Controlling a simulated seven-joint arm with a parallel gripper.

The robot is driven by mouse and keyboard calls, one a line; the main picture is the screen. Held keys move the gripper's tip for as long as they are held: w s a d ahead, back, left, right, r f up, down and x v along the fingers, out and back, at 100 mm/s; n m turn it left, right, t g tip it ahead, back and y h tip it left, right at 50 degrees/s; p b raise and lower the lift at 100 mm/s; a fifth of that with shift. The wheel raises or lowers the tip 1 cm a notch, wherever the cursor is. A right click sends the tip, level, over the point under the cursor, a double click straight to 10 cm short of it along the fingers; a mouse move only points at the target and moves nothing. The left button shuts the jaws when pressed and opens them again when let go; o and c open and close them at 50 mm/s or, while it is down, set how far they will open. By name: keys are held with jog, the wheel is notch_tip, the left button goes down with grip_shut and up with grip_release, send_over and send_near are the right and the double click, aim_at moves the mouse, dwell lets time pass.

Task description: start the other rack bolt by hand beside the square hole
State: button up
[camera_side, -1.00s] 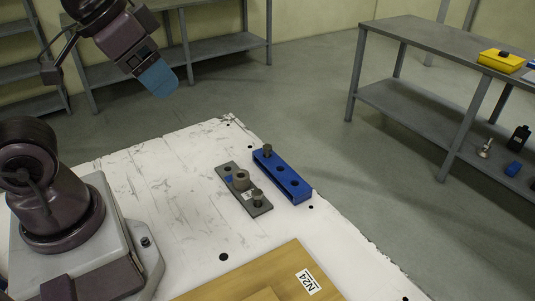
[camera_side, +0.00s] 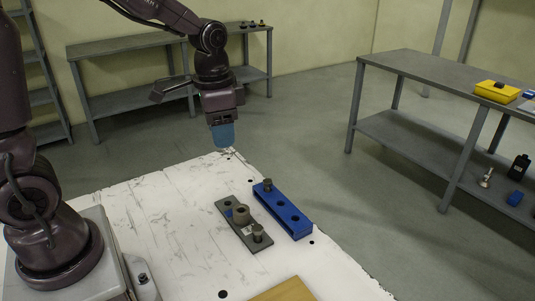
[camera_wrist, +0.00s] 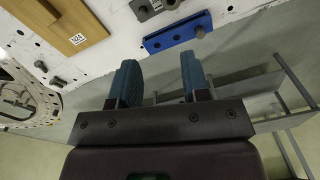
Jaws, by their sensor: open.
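The blue rack (camera_side: 296,222) lies on the white table, with one bolt (camera_side: 267,185) standing at its far end and two dark empty holes. Beside it, the grey plate (camera_side: 262,245) carries a round collar (camera_side: 241,215), a small blue patch and a second bolt (camera_side: 257,232) at its near end. I cannot make out which hole is square. My gripper (camera_side: 223,146) hangs above the table's far edge, beyond the rack, apart from everything. In the wrist view its blue fingers (camera_wrist: 158,62) are spread and empty; the rack (camera_wrist: 178,34) lies beyond them, the plate partly cut off.
A wooden board (camera_side: 284,292) labelled N24 lies at the table's near side. The white table (camera_side: 150,210) is clear left of the plate. Grey benches stand at the back and right, the right one with a yellow box (camera_side: 497,91).

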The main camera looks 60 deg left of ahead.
aim_at(267, 181)
jog(key=w+a+f+m, duration=0.2)
jog(key=w+f+m, duration=0.2)
jog(key=m, duration=0.2)
jog(key=w+a+f+m, duration=0.2)
jog(key=w+f+m, duration=0.3)
jog(key=m, duration=0.1)
jog(key=w+a+f+m, duration=0.2)
jog(key=w+f+m, duration=0.2)
jog(key=w+m, duration=0.1)
jog(key=shift+w+f+m+g, duration=0.15)
jog(key=shift+f+m+g, duration=0.15)
jog(key=shift+m+g, duration=0.15)
jog(key=shift+m, duration=0.95)
jog(key=shift+d+f, duration=0.1)
jog(key=shift+f, duration=3.9)
jog(key=c, duration=0.7)
jog(key=shift+r, duration=2.3)
